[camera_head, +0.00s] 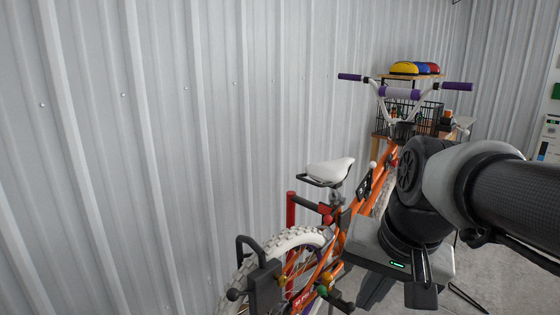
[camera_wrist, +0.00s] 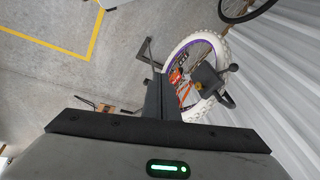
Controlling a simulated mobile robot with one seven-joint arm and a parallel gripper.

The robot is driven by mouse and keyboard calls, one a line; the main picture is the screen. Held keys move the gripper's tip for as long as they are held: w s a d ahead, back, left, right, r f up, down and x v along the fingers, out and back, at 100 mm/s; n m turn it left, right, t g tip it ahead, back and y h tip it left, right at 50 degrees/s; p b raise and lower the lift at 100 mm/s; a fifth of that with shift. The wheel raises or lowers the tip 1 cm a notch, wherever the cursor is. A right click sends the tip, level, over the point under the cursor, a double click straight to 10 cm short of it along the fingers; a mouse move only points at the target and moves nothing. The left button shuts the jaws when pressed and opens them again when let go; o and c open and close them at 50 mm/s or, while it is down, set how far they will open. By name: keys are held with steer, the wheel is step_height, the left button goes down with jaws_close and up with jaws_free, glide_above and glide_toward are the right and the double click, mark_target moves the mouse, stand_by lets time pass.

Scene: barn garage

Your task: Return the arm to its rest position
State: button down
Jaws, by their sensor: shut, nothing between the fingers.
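My gripper (camera_head: 375,290) hangs at the end of my arm at the lower right in the head view, beside an orange bicycle (camera_head: 359,203). Its grey body carries a small green light. In the wrist view my gripper's dark fingers (camera_wrist: 164,97) are together with nothing held between them. My arm is bent, with its black and grey links reaching in from the right edge and covering part of the bicycle's front. The bicycle's white-tyred wheel (camera_wrist: 222,78) shows to the right of the fingers in the wrist view. The exact gap between gripper and bicycle is unclear.
A corrugated metal wall (camera_head: 150,120) runs along the left. A wooden shelf (camera_head: 436,77) with yellow, blue and red helmets (camera_head: 405,68) stands behind the bicycle's purple-gripped handlebars. Concrete floor (camera_wrist: 45,70) with a yellow line (camera_wrist: 50,43) is open on the left in the wrist view.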

steer(key=s+n+t+h, duration=0.1)
steer(key=s+n+t, duration=0.1)
steer(key=s+n, duration=0.3)
step_height(320, 180, up, 19)
steer(key=p, duration=1.9)
steer(key=shift+w+d+m, duration=0.15)
steer(key=shift+w+m, duration=0.1)
steer(key=shift+m, duration=0.05)
